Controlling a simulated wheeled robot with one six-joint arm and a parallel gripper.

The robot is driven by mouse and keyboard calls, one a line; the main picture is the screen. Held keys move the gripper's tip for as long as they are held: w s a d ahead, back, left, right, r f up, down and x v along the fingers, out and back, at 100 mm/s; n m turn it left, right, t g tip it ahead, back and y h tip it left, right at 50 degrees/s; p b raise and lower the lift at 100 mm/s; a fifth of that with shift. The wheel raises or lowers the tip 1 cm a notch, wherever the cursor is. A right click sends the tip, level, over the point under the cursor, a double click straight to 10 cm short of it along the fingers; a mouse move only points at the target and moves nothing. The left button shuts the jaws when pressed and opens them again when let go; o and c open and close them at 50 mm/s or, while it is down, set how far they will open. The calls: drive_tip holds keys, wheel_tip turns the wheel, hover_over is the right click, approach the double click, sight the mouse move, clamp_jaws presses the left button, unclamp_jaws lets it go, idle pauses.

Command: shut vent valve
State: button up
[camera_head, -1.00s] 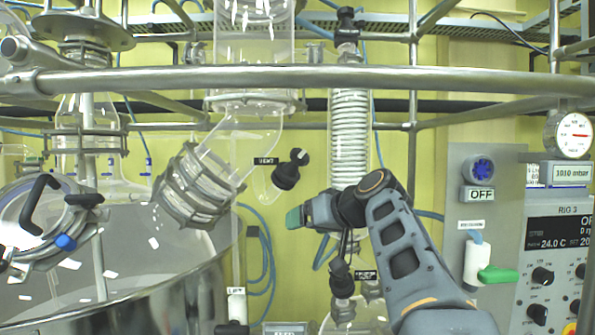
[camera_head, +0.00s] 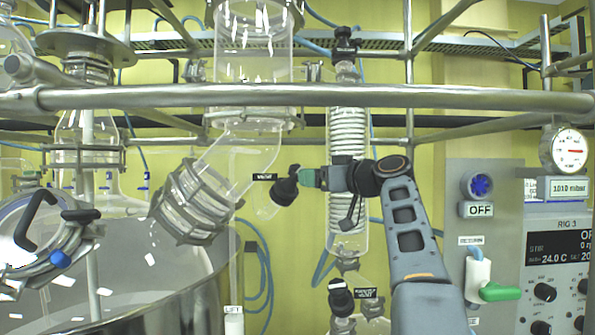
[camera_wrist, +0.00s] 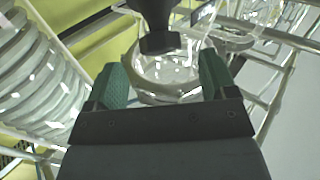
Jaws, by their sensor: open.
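The vent valve is a black knob (camera_head: 284,190) on a short glass side arm, just right of a small black "VENT" label (camera_head: 265,177). It sits tilted, with a small black cap at its upper right. My gripper (camera_head: 307,178), with green fingertips, is immediately to the right of the knob in the head view. In the wrist view my gripper (camera_wrist: 163,66) is open, its two green fingers spread wide. A black valve part (camera_wrist: 158,30) shows at the top between the fingertips. Nothing is gripped. I cannot tell whether a finger touches the knob.
A glass condenser coil (camera_head: 347,130) stands behind my arm; it is close on the left in the wrist view (camera_wrist: 35,75). A metal rail (camera_head: 300,97) crosses above. A clamped glass joint (camera_head: 192,205) is left of the valve. The control panel (camera_head: 555,255) is at right.

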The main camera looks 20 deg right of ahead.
drive_tip(key=p+x, duration=0.2)
drive_tip(key=x, duration=0.4)
drive_tip(key=shift+w+a, duration=0.15)
drive_tip(key=shift+w, duration=0.25)
drive_tip(key=shift+c, duration=0.3)
drive_tip(key=c, duration=0.9)
drive_tip(key=shift+o, duration=0.2)
drive_tip(key=shift+m+h, duration=0.3)
